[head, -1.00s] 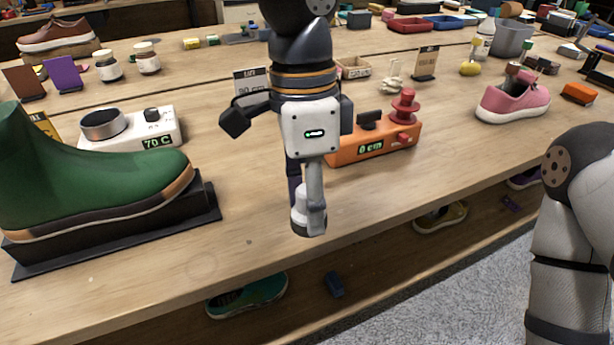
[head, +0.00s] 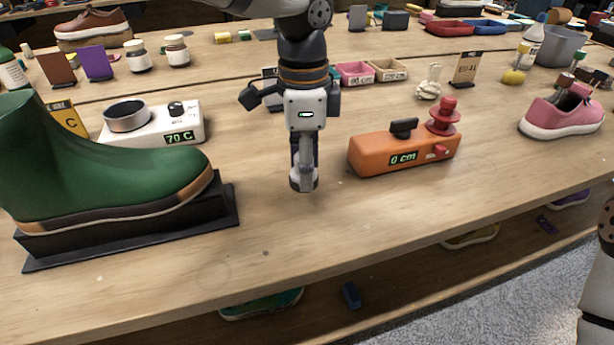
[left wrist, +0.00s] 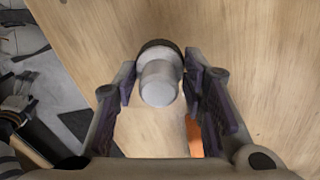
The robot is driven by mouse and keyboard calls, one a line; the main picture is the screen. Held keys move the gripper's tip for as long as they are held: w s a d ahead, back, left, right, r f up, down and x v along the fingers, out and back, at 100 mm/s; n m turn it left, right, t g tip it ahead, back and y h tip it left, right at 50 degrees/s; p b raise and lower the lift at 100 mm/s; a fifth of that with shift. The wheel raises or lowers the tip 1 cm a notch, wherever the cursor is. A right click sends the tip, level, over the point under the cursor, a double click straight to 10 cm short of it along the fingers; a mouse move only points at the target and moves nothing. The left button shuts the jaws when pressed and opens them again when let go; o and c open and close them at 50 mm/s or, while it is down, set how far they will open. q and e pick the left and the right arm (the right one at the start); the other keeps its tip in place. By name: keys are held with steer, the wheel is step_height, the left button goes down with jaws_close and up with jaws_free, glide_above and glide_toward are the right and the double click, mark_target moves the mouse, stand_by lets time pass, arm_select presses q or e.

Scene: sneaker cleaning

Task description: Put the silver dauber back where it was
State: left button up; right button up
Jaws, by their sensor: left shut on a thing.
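My left gripper (head: 303,181) hangs pointing down over the front part of the table, between the green boot and the orange measuring device. In the left wrist view its two fingers (left wrist: 165,95) are closed around a pale silver cylinder with a dark rim, the silver dauber (left wrist: 160,82). In the head view the dauber is mostly hidden behind the fingers. I cannot tell how far its lower end is from the tabletop. My right gripper is out of view; only part of my right arm shows at the right edge.
The green boot (head: 110,170) stands on a black base at left, beside a white heater (head: 160,130) reading 70 C. The orange device (head: 400,152) reads 0 cm. Pink and tan trays (head: 388,71) lie behind. A pink sneaker (head: 560,118) is at right. Table (head: 330,240) is bare in front.

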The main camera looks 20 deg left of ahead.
arm_select(q)
step_height(320, 180, down, 3)
steer(key=shift+w+f, duration=0.1)
steer(key=o, duration=1.3)
steer(key=shift+o, duration=0.2)
step_height(320, 180, up, 12)
steer(key=shift+a, duration=0.1)
steer(key=shift+w, duration=0.1)
